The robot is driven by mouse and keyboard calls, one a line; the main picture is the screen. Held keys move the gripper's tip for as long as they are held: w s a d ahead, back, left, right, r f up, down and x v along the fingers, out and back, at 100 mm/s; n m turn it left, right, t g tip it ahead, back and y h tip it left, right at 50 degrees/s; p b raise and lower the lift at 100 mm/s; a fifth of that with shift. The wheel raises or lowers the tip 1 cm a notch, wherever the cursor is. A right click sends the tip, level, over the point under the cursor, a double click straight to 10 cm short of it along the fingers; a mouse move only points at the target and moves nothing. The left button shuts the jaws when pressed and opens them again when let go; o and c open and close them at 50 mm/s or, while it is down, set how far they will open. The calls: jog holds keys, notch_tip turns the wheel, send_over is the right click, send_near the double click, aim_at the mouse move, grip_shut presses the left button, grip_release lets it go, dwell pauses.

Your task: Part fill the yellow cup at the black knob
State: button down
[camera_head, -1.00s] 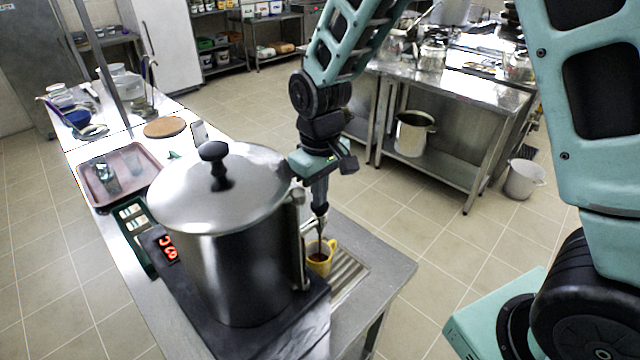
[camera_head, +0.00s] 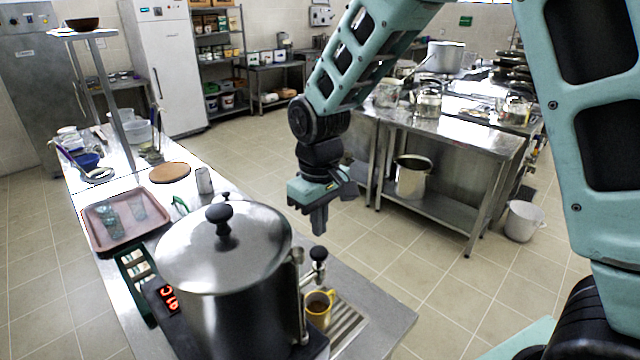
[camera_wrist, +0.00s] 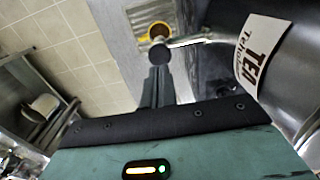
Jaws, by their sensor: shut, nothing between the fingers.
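The yellow cup (camera_head: 319,312) stands upright on the drip grille under the tap of the big steel urn (camera_head: 235,290); it also shows in the wrist view (camera_wrist: 160,31). Brown liquid shows inside the cup; its exact level is hard to tell. The black knob (camera_head: 318,253) tops the tap above the cup and shows in the wrist view (camera_wrist: 160,54). My gripper (camera_head: 319,232) is shut and empty, pointing down above the knob, apparently apart from it. The urn carries a TEA label (camera_wrist: 264,56).
The urn lid has its own black knob (camera_head: 219,217). A tray (camera_head: 112,235) with glasses and a round wooden board (camera_head: 170,173) lie farther back on the counter. A red display (camera_head: 168,298) glows on the urn's base. Open floor lies right of the counter.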

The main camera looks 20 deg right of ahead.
aim_at(319, 250)
notch_tip(319, 250, up, 8)
jog(key=b, duration=0.2)
jog(key=shift+w+f, duration=0.1)
dwell(0.4)
jog(key=s+d+f+m+t, duration=0.1)
jog(key=s+d+f+m, duration=0.1)
jog(key=s+d+f, duration=0.3)
jog(key=s+d+f+m+t, duration=0.2)
jog(key=s+d+f+m, duration=0.1)
jog(key=s+d, duration=0.4)
jog(key=s+a+f+n+g+b, duration=0.1)
jog(key=s+a+f+n+b, duration=0.1)
jog(key=a, duration=0.4)
jog(key=s+a+f+n+g+b, duration=0.1)
jog(key=s+a+f+n+b, duration=0.1)
jog(key=s+a, duration=0.4)
jog(key=s+a+f+n+g+b, duration=0.1)
jog(key=s+a+f+n+b, duration=0.2)
jog(key=s+a+n+b, duration=0.1)
jog(key=shift+a+y+b, duration=0.3)
jog(key=shift+a+b, duration=0.25)
jog(key=shift+a, duration=0.35)
jog(key=shift+w, duration=0.1)
